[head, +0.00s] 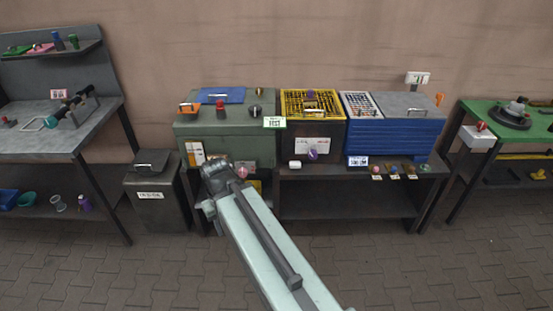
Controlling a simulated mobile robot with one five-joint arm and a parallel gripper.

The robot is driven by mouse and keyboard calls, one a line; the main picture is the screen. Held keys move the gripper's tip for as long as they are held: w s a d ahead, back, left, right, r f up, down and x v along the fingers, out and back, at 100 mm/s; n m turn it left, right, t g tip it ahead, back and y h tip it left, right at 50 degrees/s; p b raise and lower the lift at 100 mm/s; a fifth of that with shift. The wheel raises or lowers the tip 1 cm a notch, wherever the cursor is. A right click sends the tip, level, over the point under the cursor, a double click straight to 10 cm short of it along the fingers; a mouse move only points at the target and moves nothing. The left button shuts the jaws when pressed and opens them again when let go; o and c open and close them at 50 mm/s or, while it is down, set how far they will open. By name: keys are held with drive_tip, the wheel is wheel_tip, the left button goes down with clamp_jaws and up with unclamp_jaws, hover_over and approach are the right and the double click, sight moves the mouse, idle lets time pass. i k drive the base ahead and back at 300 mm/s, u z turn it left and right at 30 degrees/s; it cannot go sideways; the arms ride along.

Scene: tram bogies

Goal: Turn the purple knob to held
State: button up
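A purple knob (312,154) sits on the front of the yellow box (335,134), just below a white label plate (312,143) whose marks are too small to read. Which setting the knob points to cannot be told. A second small purple piece (310,94) is on top of the same box. My arm reaches up from the bottom, and its end, my gripper (212,172), is in front of the green-grey cabinet, left of the purple knob and apart from it. The fingers cannot be made out, so open or shut is unclear.
The green-grey cabinet (226,128) stands left of the yellow box and the blue drawer box (392,135) stands right, all on a dark bench. A white piece (295,164) lies left below the knob. Several small knobs line the bench's right front. A lidded bin (155,195) stands left.

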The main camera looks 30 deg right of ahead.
sight(312, 154)
drive_tip(key=u, duration=0.35)
drive_tip(key=i, duration=1.05)
drive_tip(key=z, duration=0.1)
